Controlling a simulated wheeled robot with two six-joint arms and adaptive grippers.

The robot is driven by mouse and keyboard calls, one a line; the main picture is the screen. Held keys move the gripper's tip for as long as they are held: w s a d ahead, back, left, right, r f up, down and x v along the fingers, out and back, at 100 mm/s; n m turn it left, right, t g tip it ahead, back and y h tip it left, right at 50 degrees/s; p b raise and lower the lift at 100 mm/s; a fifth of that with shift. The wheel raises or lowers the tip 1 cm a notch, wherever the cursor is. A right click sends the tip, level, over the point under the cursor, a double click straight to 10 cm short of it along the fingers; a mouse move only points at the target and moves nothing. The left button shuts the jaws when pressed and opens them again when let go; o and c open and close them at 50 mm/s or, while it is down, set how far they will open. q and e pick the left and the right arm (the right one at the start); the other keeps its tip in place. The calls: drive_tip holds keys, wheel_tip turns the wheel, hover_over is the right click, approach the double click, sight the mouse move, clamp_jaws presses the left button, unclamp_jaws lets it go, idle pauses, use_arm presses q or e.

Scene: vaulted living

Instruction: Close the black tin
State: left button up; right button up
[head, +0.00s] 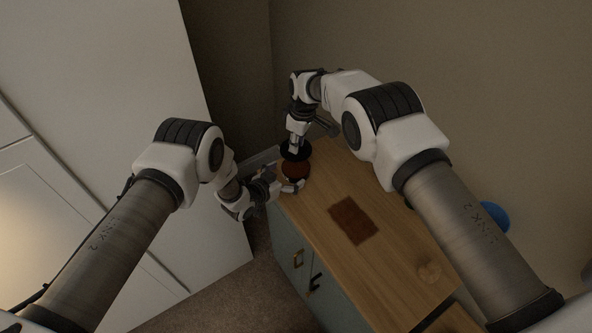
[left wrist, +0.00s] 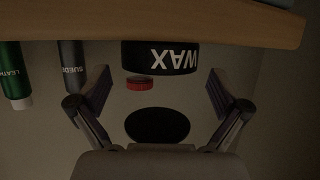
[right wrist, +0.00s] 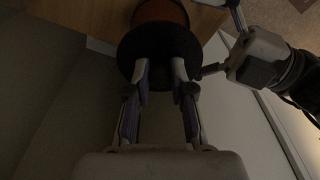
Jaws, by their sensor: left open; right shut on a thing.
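The black tin stands at the far left corner of the wooden cabinet top. Its open top shows reddish-brown contents (head: 296,170). Its black side with the white word WAX (left wrist: 160,57) faces the left wrist camera, upside down. My right gripper (head: 297,142) is shut on the black lid (right wrist: 158,48), which it holds beside and partly over the tin's opening, not seated.
A brown mat (head: 352,220) and a round wooden piece (head: 428,272) lie nearer on the cabinet top (head: 325,185). A blue ball (head: 495,215) is at the right. Green (left wrist: 12,75) and dark (left wrist: 72,75) bottles and a red cap (left wrist: 139,83) show near the tin.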

use_arm(q)
drive_tip(key=x, duration=0.4)
drive_tip(key=c, duration=1.4)
drive_tip(key=shift+o, duration=0.2)
use_arm(e)
hover_over(295, 168)
drive_tip(key=shift+d+f, duration=0.15)
drive_tip(key=shift+f, duration=1.1)
drive_tip(key=shift+d+f, duration=0.15)
drive_tip(key=shift+f, duration=1.05)
drive_tip(key=shift+f, duration=0.1)
drive_tip(key=shift+s+f, duration=0.1)
drive_tip(key=shift+f, duration=0.7)
